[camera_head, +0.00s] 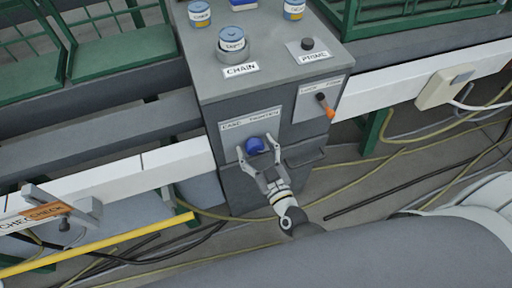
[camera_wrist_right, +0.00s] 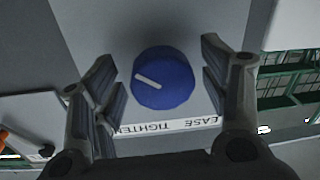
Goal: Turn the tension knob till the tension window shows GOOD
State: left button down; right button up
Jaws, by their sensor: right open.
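The blue tension knob (camera_head: 255,145) is on the front face of the grey press cabinet (camera_head: 238,190). Its round face also shows in the right wrist view (camera_wrist_right: 175,72), with a white pointer line toward the picture's left, slightly up. My right gripper (camera_head: 259,149) is open, with one finger on each side of the knob. In the wrist view, gaps show between the knob and both fingers (camera_wrist_right: 157,70). A label reading EASE TIGHTEN (camera_wrist_right: 172,125) runs along the panel beside the knob. I cannot make out a tension window or a GOOD reading. My left gripper is out of view.
An orange-tipped lever (camera_head: 326,107) is right of the knob on the cabinet. Labelled pots, including one by the CHAIN label (camera_head: 232,39), and a black PRIME button (camera_head: 307,44) are on top. Cables (camera_head: 380,160) run across the floor. A yellow bar (camera_head: 100,243) is at lower left.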

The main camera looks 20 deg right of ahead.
jog(key=shift+w, duration=0.1)
jog(key=c, duration=1)
jog(key=m, duration=0.4)
jog(key=shift+a, duration=0.1)
jog(key=shift+m+t+b, duration=0.3)
jog(key=shift+m+b, duration=0.1)
jog(key=shift+m, duration=1.6)
jog(key=o, duration=1)
